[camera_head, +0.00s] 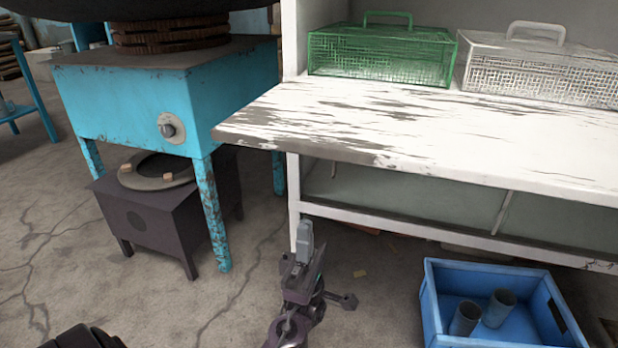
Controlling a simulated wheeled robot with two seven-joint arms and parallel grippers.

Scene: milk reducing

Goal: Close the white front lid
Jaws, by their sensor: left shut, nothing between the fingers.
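The white front lid (420,135) is a wide panel with worn, peeling paint. It lies flat and sticks out from the front of a white cabinet, so it stands open. Its left corner reaches out past the cabinet's left post. My left gripper (304,240) is at the bottom middle, pointing up, below the lid's front edge and in front of the cabinet's left post. Its fingers are together with nothing between them, and it looks apart from the lid. My right gripper is out of the picture.
A green wire basket (380,55) and a white wire basket (540,68) stand at the lid's back edge. A blue stove table (130,100) is left. A blue crate (440,310) holding two grey cups sits lower right. Bare floor surrounds my gripper.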

